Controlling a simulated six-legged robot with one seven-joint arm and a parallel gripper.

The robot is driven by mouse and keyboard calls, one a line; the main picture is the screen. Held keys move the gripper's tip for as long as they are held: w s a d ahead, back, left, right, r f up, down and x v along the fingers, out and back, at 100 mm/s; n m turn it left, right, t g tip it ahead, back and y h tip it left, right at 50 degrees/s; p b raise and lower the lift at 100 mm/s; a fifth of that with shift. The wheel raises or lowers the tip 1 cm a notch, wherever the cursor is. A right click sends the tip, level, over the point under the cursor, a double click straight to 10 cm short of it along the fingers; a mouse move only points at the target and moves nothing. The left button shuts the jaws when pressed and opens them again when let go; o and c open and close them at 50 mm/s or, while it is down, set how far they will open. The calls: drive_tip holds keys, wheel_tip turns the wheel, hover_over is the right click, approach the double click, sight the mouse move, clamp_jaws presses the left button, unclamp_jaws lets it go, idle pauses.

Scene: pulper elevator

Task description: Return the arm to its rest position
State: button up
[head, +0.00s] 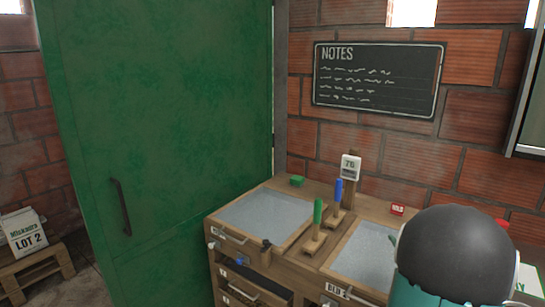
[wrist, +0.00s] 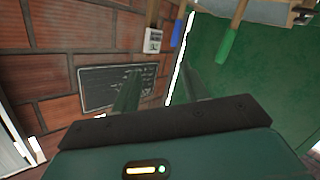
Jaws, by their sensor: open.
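My gripper (wrist: 160,90) shows in the wrist view as two dark green fingers that stand apart, with nothing between them. Behind the fingers are the brick wall, the chalkboard and the green door. In the head view a rounded black and teal part of my arm (head: 452,255) fills the lower right and covers part of the bench. My gripper's fingers cannot be made out in that view.
A wooden bench (head: 315,258) with two grey trays, a green handle (head: 318,212) and a blue handle (head: 338,193) stands below the NOTES chalkboard (head: 378,79). A large green door (head: 160,140) is at left. A LOT 2 sack (head: 25,235) sits on a pallet.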

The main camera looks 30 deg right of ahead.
drive_tip(key=w+a+r+m+g+h, duration=0.1)
drive_tip(key=w+a+r, duration=0.2)
drive_tip(key=a, duration=0.2)
drive_tip(key=w+a+r+m+g, duration=0.1)
drive_tip(key=w+a+r, duration=0.2)
drive_tip(key=a+r, duration=0.15)
drive_tip(key=a+m+g, duration=0.1)
drive_tip(key=a+g, duration=0.1)
drive_tip(key=a, duration=1.1)
drive_tip(key=s+a+f+g+y, duration=0.1)
drive_tip(key=s+a+y, duration=0.1)
drive_tip(key=s+a, duration=0.3)
drive_tip(key=s+a+f+n+g+y, duration=0.1)
drive_tip(key=s+a, duration=0.4)
drive_tip(key=a, duration=0.8)
drive_tip(key=s+a+f+n+g+y, duration=0.1)
drive_tip(key=s+a+g+y, duration=0.2)
drive_tip(key=a, duration=0.6)
drive_tip(key=s+y, duration=0.1)
drive_tip(key=s, duration=0.1)
drive_tip(key=shift+s+a+f, duration=0.15)
drive_tip(key=shift+s+f, duration=0.15)
drive_tip(key=shift+s, duration=0.1)
